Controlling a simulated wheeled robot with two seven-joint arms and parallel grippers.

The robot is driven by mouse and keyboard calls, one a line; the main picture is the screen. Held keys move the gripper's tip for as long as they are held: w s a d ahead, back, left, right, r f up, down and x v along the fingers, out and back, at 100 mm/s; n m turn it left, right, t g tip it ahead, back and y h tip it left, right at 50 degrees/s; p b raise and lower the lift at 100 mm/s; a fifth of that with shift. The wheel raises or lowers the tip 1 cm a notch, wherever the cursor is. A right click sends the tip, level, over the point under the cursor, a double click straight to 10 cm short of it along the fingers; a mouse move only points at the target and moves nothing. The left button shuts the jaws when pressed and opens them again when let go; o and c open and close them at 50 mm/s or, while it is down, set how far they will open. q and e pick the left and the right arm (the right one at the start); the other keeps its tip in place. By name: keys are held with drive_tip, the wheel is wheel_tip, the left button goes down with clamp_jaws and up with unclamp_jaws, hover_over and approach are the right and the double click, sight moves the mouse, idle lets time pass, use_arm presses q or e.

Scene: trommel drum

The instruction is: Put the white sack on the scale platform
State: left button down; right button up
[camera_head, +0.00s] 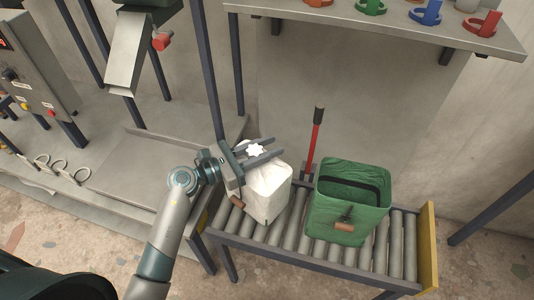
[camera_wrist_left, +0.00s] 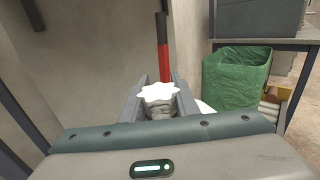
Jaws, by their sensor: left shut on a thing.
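The white sack (camera_head: 268,190) is upright on or just above the left end of the roller conveyor in the head view. Its gathered top sticks up between the fingers of my left gripper (camera_head: 262,150), which is shut on it. In the left wrist view the frilled white top of the sack (camera_wrist_left: 158,93) sits between the fingers of my left gripper (camera_wrist_left: 158,100). A flat grey platform (camera_head: 140,172), likely the scale platform, lies on the bench left of the conveyor, and my left arm partly crosses its right side. My right gripper is not in view.
A green open sack (camera_head: 343,215) stands on the roller conveyor (camera_head: 290,234), right of the white sack. A red-handled tool (camera_head: 315,145) stands upright behind them. A shelf with coloured rings (camera_head: 400,22) hangs above. A metal chute (camera_head: 128,55) is above the platform.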

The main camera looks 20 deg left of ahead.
use_arm(q)
wheel_tip(320, 180, up, 8)
idle(0.4)
drive_tip(key=shift+f, duration=0.1)
idle(0.5)
